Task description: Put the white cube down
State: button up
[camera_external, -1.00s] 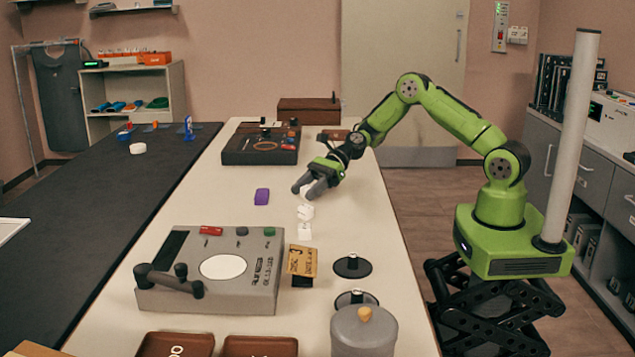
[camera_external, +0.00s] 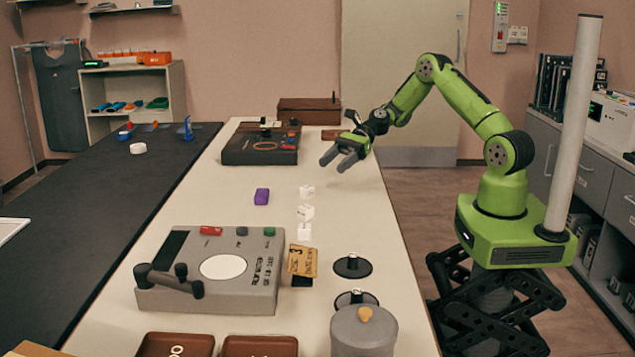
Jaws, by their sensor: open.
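Three white cubes stand in a row on the cream table: a far cube (camera_external: 307,192), a middle cube (camera_external: 306,212) and a near cube (camera_external: 304,231). The far cube stands free, with no finger touching it. My gripper (camera_external: 337,161) is open and empty, above the table and up to the right of the far cube. Its two grey fingers point down and left.
A purple block (camera_external: 262,196) lies left of the cubes. A grey device with a crank (camera_external: 222,270) and a cardboard sign (camera_external: 302,262) stand nearer. A dark case (camera_external: 261,146) stands at the back. The table right of the cubes is clear.

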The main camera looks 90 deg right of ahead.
jog(key=s+a+r+n+g+h, duration=0.5)
jog(key=s+a+r+n, duration=0.35)
jog(key=a+n, duration=0.45)
jog(key=s+r+n+h, duration=0.2)
jog(key=s+n, duration=0.5)
jog(key=s, duration=0.2)
jog(key=s+r+n+t+h, duration=0.1)
jog(key=s+r+n+h, duration=0.1)
jog(key=s+n, duration=0.4)
jog(key=s+r, duration=0.1)
jog(key=s, duration=0.3)
jog(key=shift+s+d+r+n, duration=0.15)
jog(key=shift+s+r+n, duration=0.15)
jog(key=shift+n, duration=0.1)
notch_tip(320, 180, up, 9)
jog(key=p, duration=0.8)
jog(key=shift+f, duration=0.15)
